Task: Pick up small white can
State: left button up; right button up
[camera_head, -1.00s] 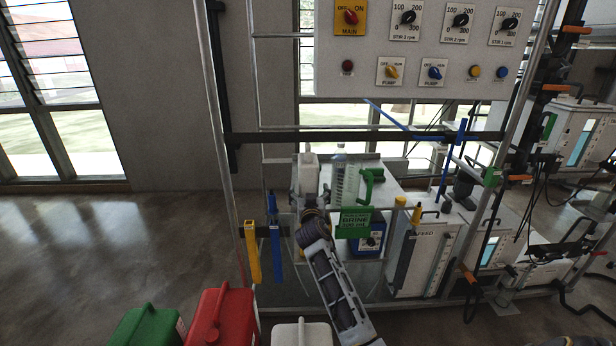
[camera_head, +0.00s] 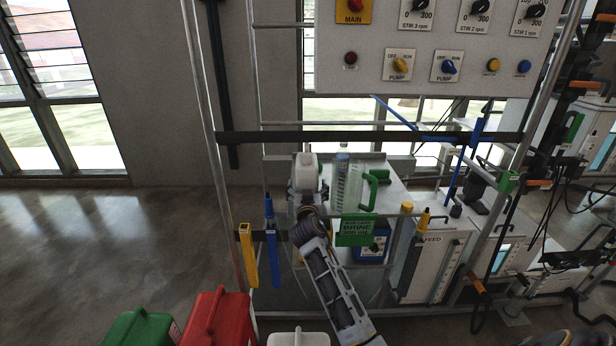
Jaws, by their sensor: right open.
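The small white can (camera_head: 306,168) stands upright on the grey shelf (camera_head: 388,196) of the rack, at its left end, beside a clear measuring cylinder. My right gripper (camera_head: 305,196) is open at the can's lower front and overlaps it in the camera_head view. My right wrist hides the can's base and most of the fingers, so I cannot tell whether they touch the can. My left gripper is out of view.
A green-handled clear jug (camera_head: 368,190) stands close right of the can, with a green brine sign (camera_head: 356,229) in front. Yellow (camera_head: 248,256) and blue (camera_head: 272,250) tools hang left. Red (camera_head: 219,318), green (camera_head: 142,328) and white (camera_head: 299,339) cans stand at the bottom. Floor at left is clear.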

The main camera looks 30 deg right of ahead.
aim_at(307, 160)
jog(key=shift+a+r, duration=0.1)
jog(key=shift+r, duration=0.05)
dwell(0.3)
jog(key=c, duration=1.6)
jog(key=shift+r, duration=0.1)
jog(key=shift+c, duration=1)
jog(key=shift+r, duration=0.15)
jog(key=shift+r, duration=0.45)
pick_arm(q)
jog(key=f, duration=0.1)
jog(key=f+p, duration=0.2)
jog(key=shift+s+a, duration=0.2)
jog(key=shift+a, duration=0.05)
pick_arm(e)
notch_tip(307, 160, up, 6)
jog(key=shift+r, duration=0.1)
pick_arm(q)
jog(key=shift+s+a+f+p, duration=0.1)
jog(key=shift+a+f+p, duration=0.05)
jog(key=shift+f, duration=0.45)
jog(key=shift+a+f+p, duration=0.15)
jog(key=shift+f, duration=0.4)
pick_arm(e)
jog(key=shift+r, duration=1.3)
